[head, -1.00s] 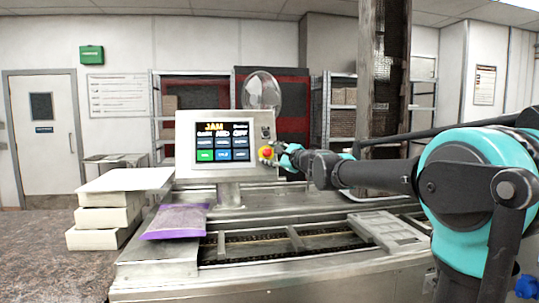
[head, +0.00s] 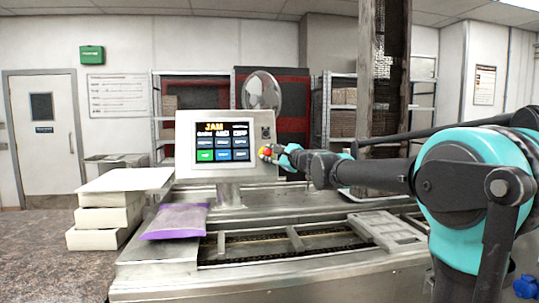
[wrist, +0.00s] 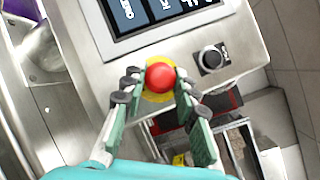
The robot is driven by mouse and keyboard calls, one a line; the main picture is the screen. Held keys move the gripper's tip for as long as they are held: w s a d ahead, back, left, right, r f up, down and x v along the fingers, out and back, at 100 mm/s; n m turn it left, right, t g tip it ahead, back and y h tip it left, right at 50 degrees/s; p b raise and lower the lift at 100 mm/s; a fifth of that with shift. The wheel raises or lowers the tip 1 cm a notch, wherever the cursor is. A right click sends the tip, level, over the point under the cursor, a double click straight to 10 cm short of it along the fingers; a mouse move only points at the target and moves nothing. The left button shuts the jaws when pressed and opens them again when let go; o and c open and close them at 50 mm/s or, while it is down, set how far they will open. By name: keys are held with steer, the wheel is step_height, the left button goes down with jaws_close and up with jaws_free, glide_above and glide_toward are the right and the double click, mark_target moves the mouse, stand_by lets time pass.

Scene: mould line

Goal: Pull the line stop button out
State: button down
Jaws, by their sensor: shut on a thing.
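My gripper (wrist: 155,84) is at the button, one finger on either side, shut on the red knob. In the head view my gripper (head: 273,153) reaches the panel from the right. The control panel (head: 183,150) has a lit screen (head: 222,141) reading JAM above several coloured keys.
Below the panel runs the metal mould line (head: 290,268) with a grey mould (head: 385,232). A purple-edged bag (head: 175,221) and stacked white boxes (head: 103,218) are at left. A dark post (head: 384,90) stands behind my arm.

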steer(key=shift+s, duration=0.1)
steer(key=shift+s+d+r, duration=0.1)
steer(key=shift+s, duration=0.25)
steer(key=c, duration=1.1)
jaws_free()
steer(key=shift+c, duration=0.2)
steer(key=v, duration=1.2)
